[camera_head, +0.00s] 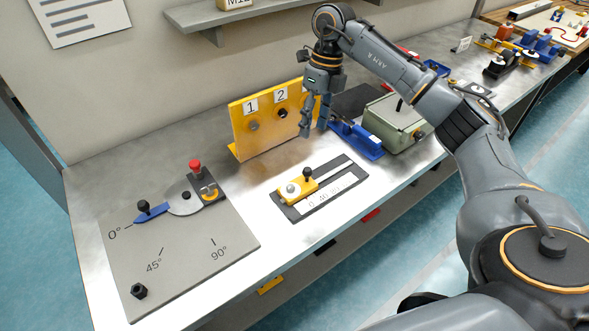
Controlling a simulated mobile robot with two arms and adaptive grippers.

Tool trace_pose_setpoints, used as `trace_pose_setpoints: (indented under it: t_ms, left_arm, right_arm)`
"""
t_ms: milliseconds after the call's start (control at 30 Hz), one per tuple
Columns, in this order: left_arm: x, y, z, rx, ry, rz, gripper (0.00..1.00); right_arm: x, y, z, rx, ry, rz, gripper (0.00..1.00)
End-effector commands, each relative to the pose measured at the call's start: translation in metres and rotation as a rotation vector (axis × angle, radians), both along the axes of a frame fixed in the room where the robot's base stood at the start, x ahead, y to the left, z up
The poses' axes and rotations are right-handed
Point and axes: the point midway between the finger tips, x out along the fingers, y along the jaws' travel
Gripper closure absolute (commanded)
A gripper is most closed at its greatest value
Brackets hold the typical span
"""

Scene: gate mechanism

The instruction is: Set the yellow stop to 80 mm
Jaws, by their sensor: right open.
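The yellow stop (298,189) sits near the left end of a dark slide rail (335,169) on the bench. It carries a black knob and a pale round knob. A white scale strip (331,195) with printed numbers runs along the rail's front; most of its numbers are too small to read. My right gripper (315,131) points down, open and empty, above and behind the rail, in front of the right part of the yellow numbered panel. It is apart from the stop. My left gripper is not in view.
A grey angle plate (182,249) with a blue pointer lies at the left. The yellow panel (241,138) stands behind the rail. A blue device (362,143) and a green box (392,125) stand right of my gripper. A shelf (230,21) hangs above. Bare bench surrounds the rail.

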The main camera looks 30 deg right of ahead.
Motion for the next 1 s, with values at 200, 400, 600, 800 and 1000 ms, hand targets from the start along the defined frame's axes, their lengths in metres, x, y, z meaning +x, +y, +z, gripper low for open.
trace_pose_setpoints:
  t_ms: [200,400,600,800,1000]
  left_arm:
    - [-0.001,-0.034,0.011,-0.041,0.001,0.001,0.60]
    - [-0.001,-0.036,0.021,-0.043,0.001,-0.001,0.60]
    - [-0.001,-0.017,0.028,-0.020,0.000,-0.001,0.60]
    - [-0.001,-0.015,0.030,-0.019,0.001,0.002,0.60]
    - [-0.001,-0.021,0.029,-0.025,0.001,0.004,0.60]
  right_arm:
    - [-0.003,0.008,-0.039,0.000,0.005,0.001,0.52]
    - [-0.006,0.016,-0.081,0.001,0.004,0.001,0.52]
    - [-0.006,0.021,-0.112,0.000,0.001,-0.001,0.52]
    - [-0.007,0.023,-0.126,0.000,-0.001,-0.001,0.52]
    - [-0.007,0.023,-0.128,0.000,-0.002,-0.001,0.52]
